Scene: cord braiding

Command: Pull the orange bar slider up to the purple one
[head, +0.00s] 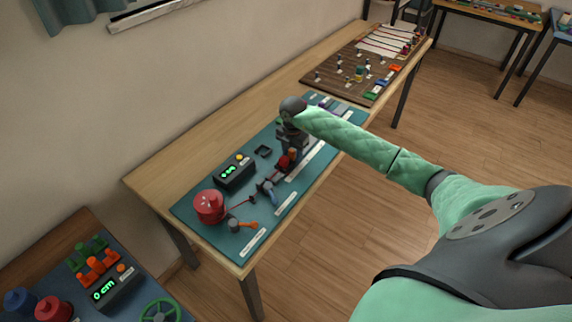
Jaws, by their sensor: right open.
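My right arm reaches in from the right over the teal board (215,200) on the wooden table. My right gripper (288,158) points down at the board's middle, with its jaws open. A small orange-red piece (284,162) shows right at the fingertips; whether it is the orange bar slider, and whether the fingers touch it, I cannot tell. A thin dark red cord or rod (241,203) runs near it from a red drum (209,206). My left gripper is out of view.
A black box with a green display (234,173), a blue piece (271,193) and an orange lever (247,224) are on the teal board. A brown board (345,61) with pegs lies farther back. Bare table (175,165) runs along the wall side.

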